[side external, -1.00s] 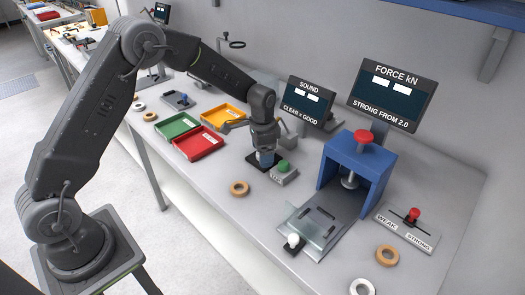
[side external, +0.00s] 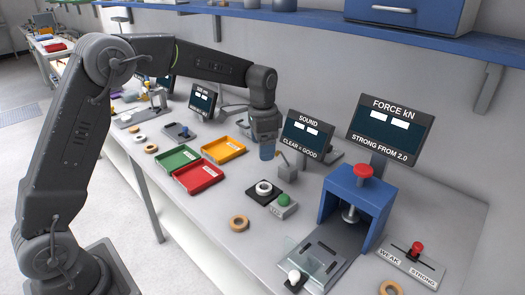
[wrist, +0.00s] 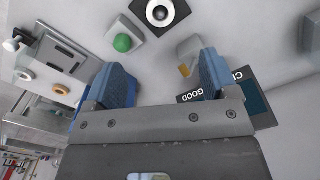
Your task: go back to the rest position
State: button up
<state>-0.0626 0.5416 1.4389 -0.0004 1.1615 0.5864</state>
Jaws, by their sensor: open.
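My gripper (side external: 267,151) hangs in the air above the table, behind and above a black pad (side external: 250,197). In the wrist view its two blue fingers (wrist: 165,80) stand wide apart with nothing between them. A white ring (side external: 264,188) lies on the black pad, apart from my gripper. The ring also shows near the top edge of the wrist view (wrist: 159,12). My arm is raised and bent over the table from the left.
A green button (side external: 284,199) is beside the pad. The sound display (side external: 307,137) stands close to the right of my gripper. Red (side external: 198,178), green (side external: 178,157) and yellow (side external: 222,150) trays lie left. A blue press (side external: 357,200) stands right. A blue shelf (side external: 300,20) runs above.

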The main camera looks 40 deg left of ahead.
jog(key=s+d+r+n+t, duration=0.1)
jog(key=s+r+n+t, duration=0.1)
jog(key=s+r, duration=0.6)
jog(key=s+d+r+n+t, duration=0.2)
jog(key=s+r, duration=0.1)
jog(key=s, duration=0.9)
jog(key=s+f+n+t, duration=0.1)
jog(key=s+f+n, duration=0.1)
jog(key=s, duration=0.7)
jog(key=shift+s+f+t, duration=0.15)
jog(key=shift+f+t, duration=0.05)
jog(key=shift+t, duration=0.1)
jog(key=shift+c, duration=0.2)
